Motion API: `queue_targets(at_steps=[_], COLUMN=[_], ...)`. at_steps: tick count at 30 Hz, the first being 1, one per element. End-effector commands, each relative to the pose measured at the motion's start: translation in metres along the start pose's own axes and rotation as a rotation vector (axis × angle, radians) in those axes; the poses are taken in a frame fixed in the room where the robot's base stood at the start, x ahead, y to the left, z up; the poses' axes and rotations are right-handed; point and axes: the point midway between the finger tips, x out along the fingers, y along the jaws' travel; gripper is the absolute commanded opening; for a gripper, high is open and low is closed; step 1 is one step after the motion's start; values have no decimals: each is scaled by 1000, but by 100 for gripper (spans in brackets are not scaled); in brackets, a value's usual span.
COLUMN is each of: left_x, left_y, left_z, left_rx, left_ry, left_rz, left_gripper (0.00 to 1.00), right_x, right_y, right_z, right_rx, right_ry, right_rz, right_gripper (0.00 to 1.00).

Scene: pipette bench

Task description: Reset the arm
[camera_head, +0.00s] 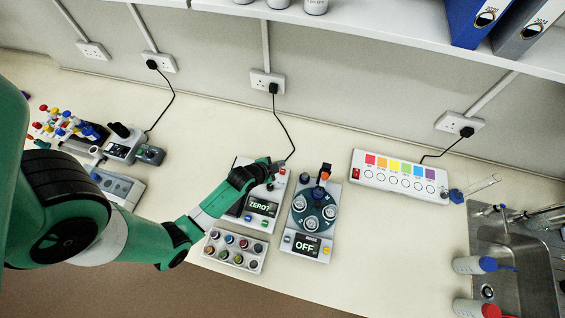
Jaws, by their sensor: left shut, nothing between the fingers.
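My left arm comes in from the left, green and black. Its gripper (283,163) is shut and empty. It hangs over the back part of a white device (263,207) whose display reads "ZERO?". The gripper and wrist hide part of that device. I cannot tell whether the fingertips touch it. My right gripper is not in view.
A grey device (311,222) with a dial plate and an "OFF" display stands just right of the gripper. A colour-strip panel (398,181) and a sink (520,270) are further right. A shelf (380,22) overhangs the back.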

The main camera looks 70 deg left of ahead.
Motion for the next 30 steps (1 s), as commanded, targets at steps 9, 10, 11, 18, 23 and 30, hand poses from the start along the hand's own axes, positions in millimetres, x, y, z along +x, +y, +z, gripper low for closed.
queue_targets(at_steps=[9,10,11,18,23,30], left_x=[-22,-22,-21,-21,-21,-18], left_y=[-16,-16,-16,-15,-15,-24], left_z=[-16,-16,-16,-15,-15,-68], left_rx=[0,0,0,0,0,50], left_ry=[0,0,0,0,0,88], left_rz=[0,0,0,0,0,-10], left_gripper=[0,0,0,0,0,0], right_x=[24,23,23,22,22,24], right_y=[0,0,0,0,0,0], right_z=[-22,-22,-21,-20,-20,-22], right_rx=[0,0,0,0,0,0], right_ry=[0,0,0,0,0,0], right_rz=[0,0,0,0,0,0], right_gripper=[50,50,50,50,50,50])
